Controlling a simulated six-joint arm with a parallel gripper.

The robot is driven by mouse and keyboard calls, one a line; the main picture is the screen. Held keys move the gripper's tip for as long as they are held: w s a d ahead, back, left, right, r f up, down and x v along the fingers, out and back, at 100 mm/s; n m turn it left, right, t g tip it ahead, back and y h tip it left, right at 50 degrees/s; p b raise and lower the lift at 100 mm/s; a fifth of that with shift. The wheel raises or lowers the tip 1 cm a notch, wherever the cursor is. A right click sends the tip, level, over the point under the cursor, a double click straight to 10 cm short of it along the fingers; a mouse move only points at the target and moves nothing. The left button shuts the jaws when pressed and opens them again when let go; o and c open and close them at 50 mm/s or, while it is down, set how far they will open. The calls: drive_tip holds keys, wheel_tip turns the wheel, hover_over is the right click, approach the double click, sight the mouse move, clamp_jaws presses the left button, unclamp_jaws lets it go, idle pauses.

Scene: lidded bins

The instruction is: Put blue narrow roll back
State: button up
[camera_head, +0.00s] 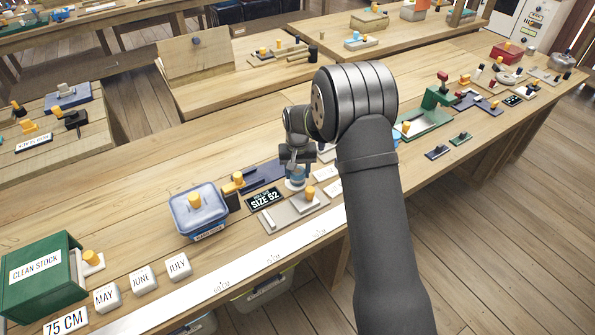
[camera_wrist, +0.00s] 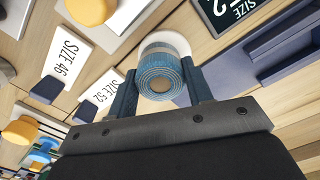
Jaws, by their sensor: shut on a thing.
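The blue narrow roll (camera_wrist: 160,74) shows end-on in the wrist view, with a spiral of blue layers around a brownish core. My gripper (camera_wrist: 162,82) is shut on it, one finger on each side. In the head view my gripper (camera_head: 297,160) points down over the bench, and the roll (camera_head: 297,173) shows as a small blue patch below it. A round white piece (camera_head: 294,184) is right under the roll; I cannot tell whether they touch. White cards reading SIZE 46 (camera_wrist: 66,58) and SIZE 52 (camera_wrist: 96,98) lie close by.
A black SIZE 52 sign (camera_head: 265,199) and a grey tray with an orange knob (camera_head: 290,217) stand near my gripper. A blue lidded bin (camera_head: 198,212) is to the left, and a green CLEAN STOCK box (camera_head: 42,272) is further left. A green stand (camera_head: 425,122) is to the right.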

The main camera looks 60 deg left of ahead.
sight(298, 170)
drive_tip(key=o, duration=1.1)
drive_tip(key=shift+f, duration=0.1)
drive_tip(key=shift+c, duration=0.2)
wheel_tip(298, 170, up, 12)
drive_tip(key=shift+f, duration=4)
